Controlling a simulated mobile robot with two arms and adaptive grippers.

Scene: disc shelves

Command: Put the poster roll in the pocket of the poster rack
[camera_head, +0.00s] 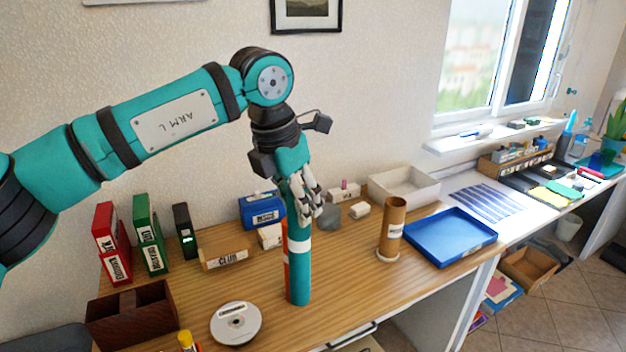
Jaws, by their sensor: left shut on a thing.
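The poster roll appears to be the tall teal tube (299,278) with a white band, upright over the wooden desk. My left gripper (304,200) points down and is shut on its upper part. I cannot tell whether the roll's lower end touches the desk. A strip of something orange shows just behind its left side. A brown cardboard tube (392,228) with a label stands upright on a pale round base to the right, apart from the roll. I cannot make out for sure which thing is the poster rack. My right gripper is not in view.
A disc (235,323) lies front left of the roll, near a dark brown box (132,318). Red and green binders (150,235) stand at the back left. A blue tray (450,238) and a white bin (403,187) are at the right. Bare desk lies right of the roll.

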